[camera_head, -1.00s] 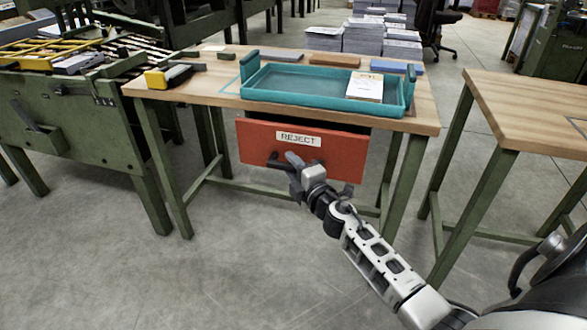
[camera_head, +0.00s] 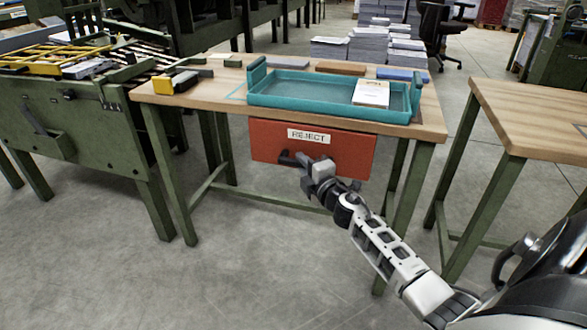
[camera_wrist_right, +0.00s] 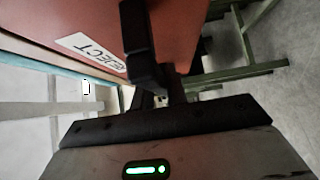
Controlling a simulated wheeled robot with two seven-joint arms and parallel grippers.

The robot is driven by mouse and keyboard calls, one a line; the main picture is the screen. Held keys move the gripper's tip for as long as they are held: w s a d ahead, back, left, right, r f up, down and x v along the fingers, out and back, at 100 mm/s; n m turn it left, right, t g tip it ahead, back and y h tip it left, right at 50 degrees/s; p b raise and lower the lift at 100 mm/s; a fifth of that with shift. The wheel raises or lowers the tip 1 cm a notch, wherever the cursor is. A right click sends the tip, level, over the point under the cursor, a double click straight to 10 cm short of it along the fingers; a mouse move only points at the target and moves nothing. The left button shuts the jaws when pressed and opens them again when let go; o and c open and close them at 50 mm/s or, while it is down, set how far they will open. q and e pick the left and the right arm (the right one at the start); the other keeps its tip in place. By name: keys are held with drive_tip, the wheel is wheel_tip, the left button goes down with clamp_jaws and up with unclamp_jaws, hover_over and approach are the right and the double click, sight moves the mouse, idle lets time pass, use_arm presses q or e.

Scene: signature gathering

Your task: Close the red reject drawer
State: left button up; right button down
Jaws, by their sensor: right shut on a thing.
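The red reject drawer (camera_head: 345,155) hangs under the wooden table top and has a white REJECT label. Its front sits close below the table's front edge; whether it is fully flush I cannot tell. My right gripper (camera_head: 306,168) is at the dark handle (camera_head: 288,158) on the drawer front and is shut on it. In the right wrist view the red front (camera_wrist_right: 182,25) fills the top, with the dark handle (camera_wrist_right: 136,30) running to the gripper (camera_wrist_right: 162,92). My left gripper is not in view.
A teal tray (camera_head: 300,103) with a white booklet (camera_head: 371,93) stands on the table (camera_head: 205,93), beside a yellow and black tool (camera_head: 173,81). Green table legs stand on both sides of the drawer. A second table (camera_head: 530,115) is at the right. The floor in front is clear.

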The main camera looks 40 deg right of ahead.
drive_tip(key=c, duration=1.6)
unclamp_jaws()
drive_tip(key=shift+d+r, duration=0.1)
drive_tip(key=shift+d, duration=0.15)
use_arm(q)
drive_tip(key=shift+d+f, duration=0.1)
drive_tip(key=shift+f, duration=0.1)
use_arm(e)
drive_tip(key=shift+o, duration=1)
drive_tip(key=shift+w, duration=0.1)
use_arm(q)
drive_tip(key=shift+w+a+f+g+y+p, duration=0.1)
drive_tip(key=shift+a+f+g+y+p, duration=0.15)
drive_tip(key=shift+p, duration=0.25)
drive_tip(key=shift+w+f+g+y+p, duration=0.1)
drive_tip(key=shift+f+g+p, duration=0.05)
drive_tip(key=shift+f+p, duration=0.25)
use_arm(e)
drive_tip(key=s+a, duration=0.2)
drive_tip(key=s, duration=1.3)
drive_tip(key=shift+s+a, duration=0.3)
drive_tip(key=shift+s, duration=0.1)
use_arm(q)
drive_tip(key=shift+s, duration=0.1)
